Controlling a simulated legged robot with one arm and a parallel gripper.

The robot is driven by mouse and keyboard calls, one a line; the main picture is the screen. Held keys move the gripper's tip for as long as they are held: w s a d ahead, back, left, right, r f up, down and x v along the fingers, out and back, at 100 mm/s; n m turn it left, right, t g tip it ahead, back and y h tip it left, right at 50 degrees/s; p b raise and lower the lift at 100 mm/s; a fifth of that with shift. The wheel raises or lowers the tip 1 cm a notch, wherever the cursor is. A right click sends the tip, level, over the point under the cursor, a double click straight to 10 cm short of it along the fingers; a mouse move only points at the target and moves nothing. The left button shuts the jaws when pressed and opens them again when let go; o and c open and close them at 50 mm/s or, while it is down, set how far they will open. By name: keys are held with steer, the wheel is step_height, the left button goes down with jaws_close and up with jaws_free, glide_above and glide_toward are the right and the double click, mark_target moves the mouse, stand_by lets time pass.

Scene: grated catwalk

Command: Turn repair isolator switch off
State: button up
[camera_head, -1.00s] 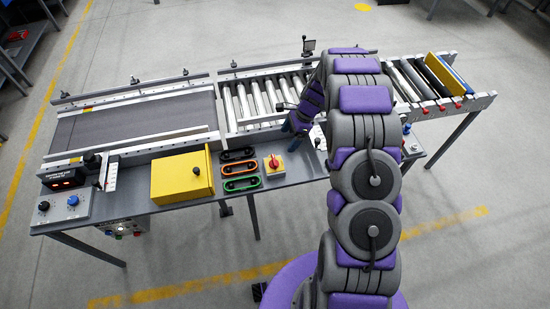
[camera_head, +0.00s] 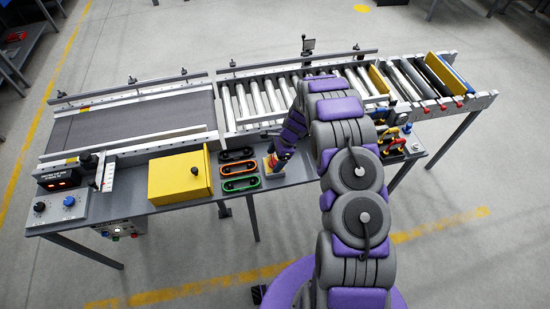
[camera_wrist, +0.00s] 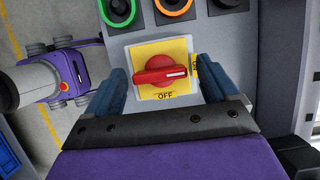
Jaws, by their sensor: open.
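The repair isolator switch (camera_wrist: 161,74) is a red rotary knob on a yellow plate (camera_wrist: 150,53). Its pale pointer mark faces right in the wrist view, toward a small yellow label (camera_wrist: 195,66) partly hidden by a finger. The word OFF stands below the knob. My gripper (camera_wrist: 160,80) is open, with one blue finger on each side of the knob and a visible gap on both sides. In the head view, my gripper (camera_head: 277,156) is over the yellow plate (camera_head: 267,163) and hides most of the switch.
Black, green and orange oblong handles (camera_head: 240,170) lie just left of the switch. A yellow box (camera_head: 180,177) stands farther left, beside a belt conveyor (camera_head: 135,130). Rollers (camera_head: 250,100) run behind the switch. Red and yellow fittings (camera_head: 392,140) are to the right.

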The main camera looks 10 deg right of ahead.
steer(key=shift+c, duration=0.2)
steer(key=c, duration=1)
steer(key=shift+r+n, duration=0.1)
steer(key=shift+n, duration=0.2)
steer(key=n, duration=0.1)
steer(key=n+g+p, duration=0.1)
steer(key=n, duration=0.1)
steer(key=n+g+p, duration=0.1)
steer(key=shift+w+n+h, duration=0.3)
steer(key=n+g+h, duration=0.1)
steer(key=n, duration=0.3)
steer(key=shift+a+n+p, duration=0.1)
steer(key=shift+n+p, duration=0.2)
steer(key=shift+p, duration=0.1)
steer(key=n, duration=0.2)
steer(key=n+g+h, duration=0.1)
steer(key=n, duration=0.1)
steer(key=shift+w+a+h, duration=0.1)
steer(key=shift+a+h, duration=0.05)
steer(key=shift+h, duration=0.15)
steer(key=shift+n+h, duration=0.6)
steer(key=shift+n, duration=1.3)
steer(key=shift+a+n, duration=0.1)
steer(key=shift+n, duration=0.2)
